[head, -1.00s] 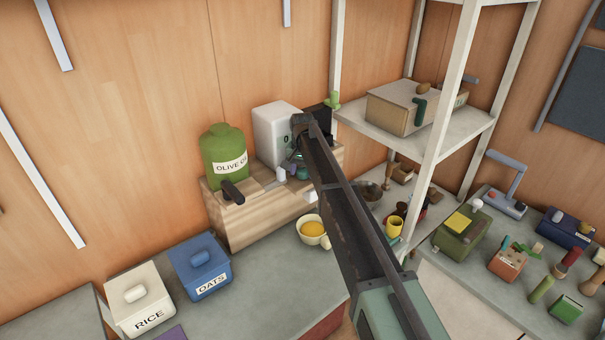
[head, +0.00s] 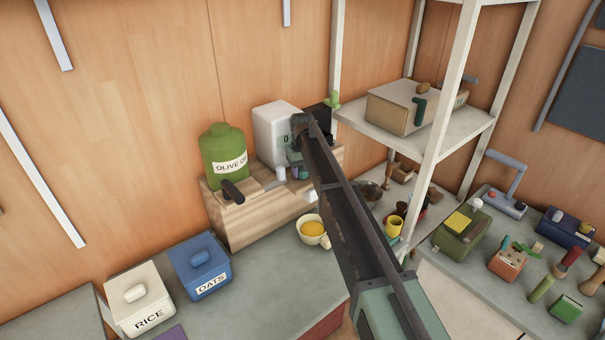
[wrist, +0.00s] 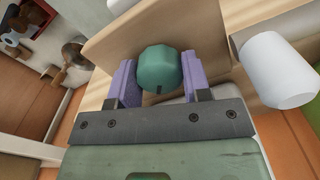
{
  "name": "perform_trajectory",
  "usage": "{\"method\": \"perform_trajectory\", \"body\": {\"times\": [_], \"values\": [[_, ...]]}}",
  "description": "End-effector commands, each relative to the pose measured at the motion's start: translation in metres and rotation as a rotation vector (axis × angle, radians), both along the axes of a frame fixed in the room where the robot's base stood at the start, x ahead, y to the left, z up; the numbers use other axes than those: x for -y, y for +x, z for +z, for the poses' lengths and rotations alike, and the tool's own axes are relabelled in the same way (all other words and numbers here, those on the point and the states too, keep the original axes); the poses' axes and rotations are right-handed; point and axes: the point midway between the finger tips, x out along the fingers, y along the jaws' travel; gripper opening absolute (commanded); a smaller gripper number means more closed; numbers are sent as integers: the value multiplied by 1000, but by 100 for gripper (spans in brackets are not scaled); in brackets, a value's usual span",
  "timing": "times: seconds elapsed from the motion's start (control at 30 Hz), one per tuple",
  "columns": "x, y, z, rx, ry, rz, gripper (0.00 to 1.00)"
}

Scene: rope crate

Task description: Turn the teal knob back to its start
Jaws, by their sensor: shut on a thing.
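The teal knob (wrist: 159,70) is a faceted round knob with a dark mark near its lower edge in the wrist view. My gripper (wrist: 152,82) has its two purple fingers on either side of it and is shut on it. In the head view my gripper (head: 296,160) is at the wooden block, in front of the white box, and my arm hides most of the knob.
A white cylinder (wrist: 277,70) stands close to the right finger in the wrist view. The olive oil jar (head: 223,155) stands left on the wooden block (head: 235,225). A cup (head: 311,229) with yellow contents sits below. A shelf post (head: 448,120) rises to the right.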

Motion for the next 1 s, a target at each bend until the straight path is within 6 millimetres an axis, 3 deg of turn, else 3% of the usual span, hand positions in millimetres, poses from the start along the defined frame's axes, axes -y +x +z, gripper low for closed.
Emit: {"method": "perform_trajectory", "body": {"times": [0.13,0.4,0.77,0.8,0.9,1.0], "values": [[-1,0,-1,1,0,67,11],[-1,-1,-1,0,1,607,11],[-1,-1,-2,-1,0,639,11],[-1,-1,-2,-1,0,639,47],[0,-1,-2,-1,0,639,61],[0,-1,-1,-1,0,638,61]]}}
